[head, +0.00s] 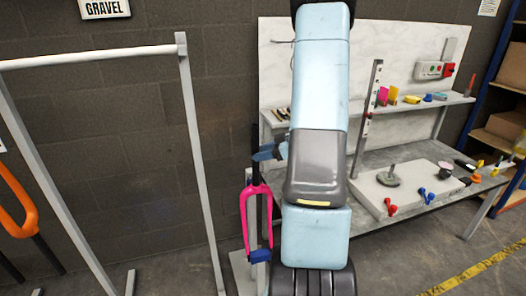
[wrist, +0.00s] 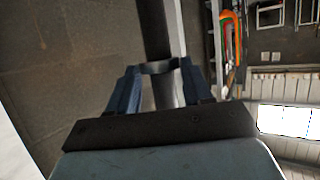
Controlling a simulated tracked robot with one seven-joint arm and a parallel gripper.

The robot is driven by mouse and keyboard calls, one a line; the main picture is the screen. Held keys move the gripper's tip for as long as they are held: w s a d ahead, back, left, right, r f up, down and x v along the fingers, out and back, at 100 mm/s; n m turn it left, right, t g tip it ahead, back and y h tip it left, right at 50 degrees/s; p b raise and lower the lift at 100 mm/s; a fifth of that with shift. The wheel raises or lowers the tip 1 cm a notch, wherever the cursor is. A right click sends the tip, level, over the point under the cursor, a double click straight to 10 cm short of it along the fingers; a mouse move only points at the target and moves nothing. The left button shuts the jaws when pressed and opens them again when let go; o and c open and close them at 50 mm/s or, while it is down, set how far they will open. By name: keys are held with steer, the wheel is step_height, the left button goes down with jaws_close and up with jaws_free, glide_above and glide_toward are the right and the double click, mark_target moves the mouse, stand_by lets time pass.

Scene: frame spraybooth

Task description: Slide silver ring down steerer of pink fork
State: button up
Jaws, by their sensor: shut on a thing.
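The pink fork (head: 246,207) stands upright left of my arm in the head view, its dark steerer (head: 255,150) pointing up. My gripper (head: 264,153) is at the steerer, above the pink crown. In the wrist view my gripper (wrist: 160,72) has its two blue fingers closed in on a grey ring (wrist: 160,67). The ring lies across the line of the dark steerer (wrist: 153,32) and appears to be around it. My gripper hides the ring in the head view.
A grey workbench (head: 405,215) with small coloured parts stands to the right, with a shelf (head: 430,103) above. A blue block (head: 260,256) is at the pink fork's lower end.

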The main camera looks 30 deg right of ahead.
steer(key=shift+f, duration=2.2)
steer(key=shift+f, duration=0.15)
glide_above(263, 185)
steer(key=shift+f, duration=2.15)
steer(key=shift+f, duration=0.85)
stand_by(1.3)
steer(key=o, duration=1.2)
steer(key=v, duration=1.3)
steer(key=shift+s+d+r, duration=0.1)
steer(key=shift+s+d, duration=0.1)
steer(key=shift+d, duration=0.1)
